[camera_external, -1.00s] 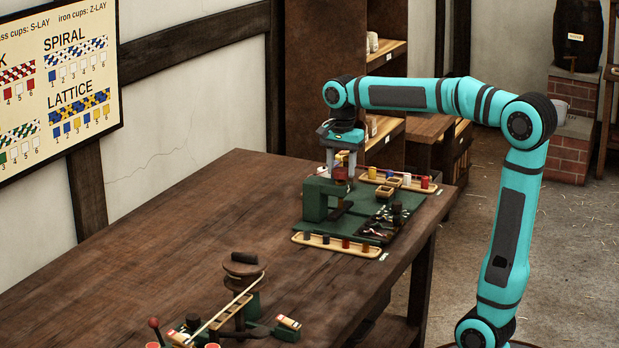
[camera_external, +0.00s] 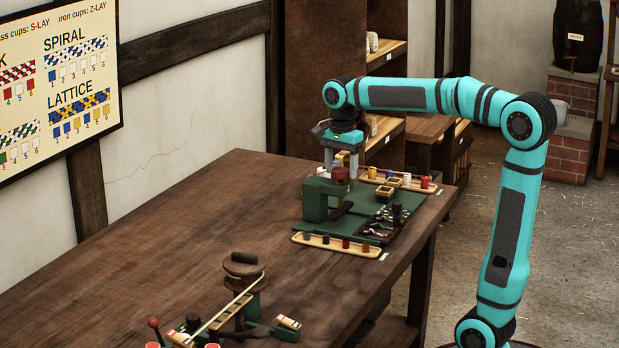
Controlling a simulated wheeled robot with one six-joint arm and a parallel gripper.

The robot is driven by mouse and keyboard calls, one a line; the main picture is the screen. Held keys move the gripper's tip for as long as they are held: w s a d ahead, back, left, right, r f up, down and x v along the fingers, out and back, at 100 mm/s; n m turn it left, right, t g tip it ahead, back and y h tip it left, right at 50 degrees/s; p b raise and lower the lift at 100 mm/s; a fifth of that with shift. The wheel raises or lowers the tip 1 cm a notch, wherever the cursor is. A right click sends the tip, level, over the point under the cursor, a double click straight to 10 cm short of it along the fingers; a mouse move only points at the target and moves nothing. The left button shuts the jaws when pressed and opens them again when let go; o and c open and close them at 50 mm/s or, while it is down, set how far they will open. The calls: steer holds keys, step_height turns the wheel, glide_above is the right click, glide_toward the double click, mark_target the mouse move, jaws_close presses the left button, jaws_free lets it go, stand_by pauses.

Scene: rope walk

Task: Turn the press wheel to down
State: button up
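The green press (camera_external: 314,199) stands on a green board toward the far end of the wooden table. A small red-brown part (camera_external: 340,174), which looks like the press wheel, sits at the top of the press. My gripper (camera_external: 341,166) points straight down over this part, with its fingers at or around it. The fingers hide some of the wheel. At this size I cannot tell whether the fingers are closed on it.
A tray with dark and coloured spools (camera_external: 337,246) lies in front of the press, and another tray (camera_external: 398,181) lies behind it. Small dark items (camera_external: 393,217) are at its right. A rope device (camera_external: 240,300) stands at the near end. The table's middle is clear.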

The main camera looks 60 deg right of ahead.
mark_target(342, 171)
steer(key=shift+o, duration=0.4)
steer(key=shift+r, duration=0.1)
step_height(342, 171, up, 17)
steer(key=shift+r, duration=0.15)
stand_by(0.6)
steer(key=s+a+f+n+t, duration=0.2)
steer(key=s+a+n+t, duration=0.3)
steer(key=s+n+t, duration=0.3)
steer(key=s+a+f+n+t, duration=0.2)
steer(key=s+a+n+t, duration=0.4)
steer(key=s+n+t, duration=0.3)
steer(key=shift+s+a+n, duration=0.15)
steer(key=shift+a+n, duration=0.1)
steer(key=shift+n, duration=1.25)
